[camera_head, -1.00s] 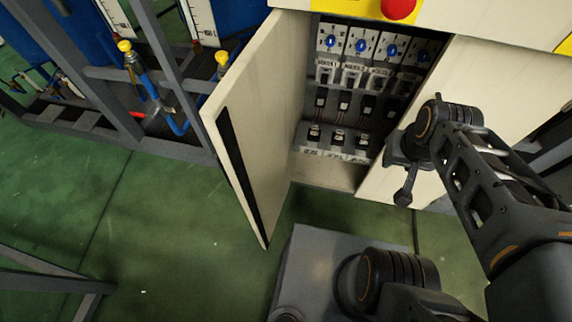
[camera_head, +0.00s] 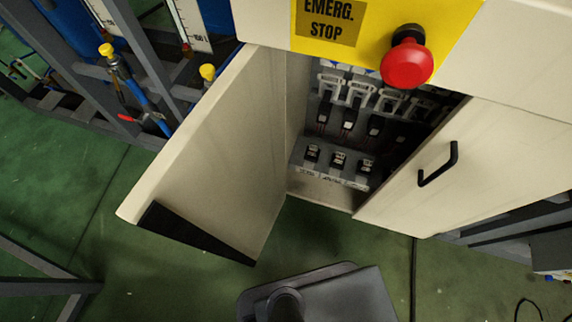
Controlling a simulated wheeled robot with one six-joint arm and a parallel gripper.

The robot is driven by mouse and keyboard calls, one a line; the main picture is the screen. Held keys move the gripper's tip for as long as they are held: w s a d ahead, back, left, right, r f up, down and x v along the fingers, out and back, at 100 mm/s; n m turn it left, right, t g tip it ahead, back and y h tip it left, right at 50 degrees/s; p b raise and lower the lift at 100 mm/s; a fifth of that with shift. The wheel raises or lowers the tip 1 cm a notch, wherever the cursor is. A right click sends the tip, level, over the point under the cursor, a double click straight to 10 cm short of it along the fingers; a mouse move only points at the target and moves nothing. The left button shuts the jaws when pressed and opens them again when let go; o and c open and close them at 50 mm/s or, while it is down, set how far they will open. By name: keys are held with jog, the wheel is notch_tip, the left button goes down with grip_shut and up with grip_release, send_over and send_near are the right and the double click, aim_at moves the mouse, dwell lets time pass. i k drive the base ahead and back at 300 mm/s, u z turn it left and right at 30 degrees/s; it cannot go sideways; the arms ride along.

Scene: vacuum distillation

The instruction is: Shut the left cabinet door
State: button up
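The left cabinet door (camera_head: 215,150) is cream-coloured and stands open, swung outward to the left of the cabinet opening. A black strip (camera_head: 195,233) runs along its lower outer part. My gripper is not in view.
A red emergency stop button (camera_head: 407,62) juts from a yellow plate above the opening. A grey frame with blue pipes and yellow-capped valves (camera_head: 107,50) stands close to the left of the open door.

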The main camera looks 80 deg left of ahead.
aim_at(217, 187)
jog(key=z, duration=0.15)
jog(key=k, duration=1.85)
jog(key=u, duration=3.25)
